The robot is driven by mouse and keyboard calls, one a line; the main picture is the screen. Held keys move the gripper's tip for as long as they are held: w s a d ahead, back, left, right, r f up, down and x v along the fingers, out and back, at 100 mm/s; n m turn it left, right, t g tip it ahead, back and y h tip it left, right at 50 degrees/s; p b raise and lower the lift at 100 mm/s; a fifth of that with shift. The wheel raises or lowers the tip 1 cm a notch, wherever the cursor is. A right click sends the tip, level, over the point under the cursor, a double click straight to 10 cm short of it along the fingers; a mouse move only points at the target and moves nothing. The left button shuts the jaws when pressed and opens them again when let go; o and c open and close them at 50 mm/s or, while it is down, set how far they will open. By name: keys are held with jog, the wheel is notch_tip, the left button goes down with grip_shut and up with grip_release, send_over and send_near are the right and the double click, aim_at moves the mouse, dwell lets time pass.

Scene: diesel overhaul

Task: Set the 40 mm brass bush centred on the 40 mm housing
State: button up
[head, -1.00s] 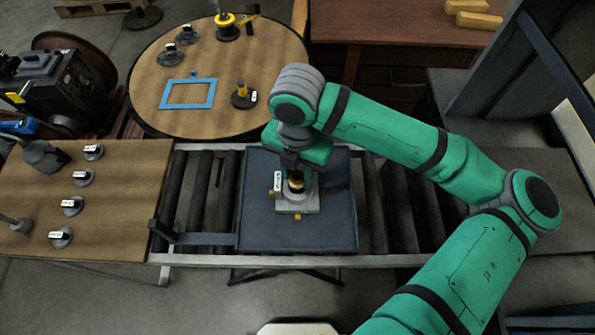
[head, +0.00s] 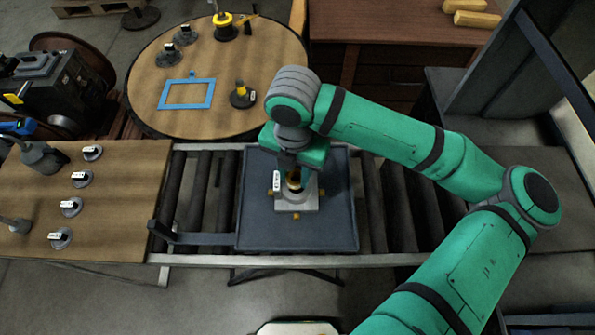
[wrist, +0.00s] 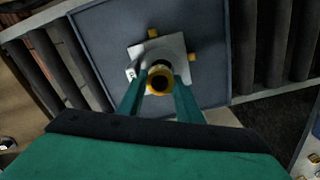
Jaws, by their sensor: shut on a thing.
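The brass bush (wrist: 159,82) is a yellow ring with a dark bore, held between the two green fingers of my gripper (wrist: 160,92). In the head view the bush (head: 293,181) is upright between the fingers of my gripper (head: 294,176). The housing (head: 297,201) is a light grey square block on the dark tray, with small brass pieces at its sides and a white label. In the wrist view the housing (wrist: 172,52) is right behind the bush. The bush is over the housing's middle; whether it touches is hard to tell.
The dark tray (head: 260,230) rests on a roller conveyor (head: 205,190). A wooden table (head: 120,200) with several labelled round stands is at left. A round table (head: 150,100) behind bears a blue frame (head: 187,105) and several stands.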

jog(key=shift+d+f, duration=0.25)
jog(key=shift+f, duration=0.3)
jog(key=shift+w+f, duration=0.1)
jog(key=shift+f, duration=0.2)
jog(key=shift+a+f, duration=0.1)
jog(key=shift+f, duration=0.2)
dwell(0.3)
jog(key=shift+f, duration=0.1)
jog(key=o, duration=1.1)
jog(key=shift+o, duration=0.2)
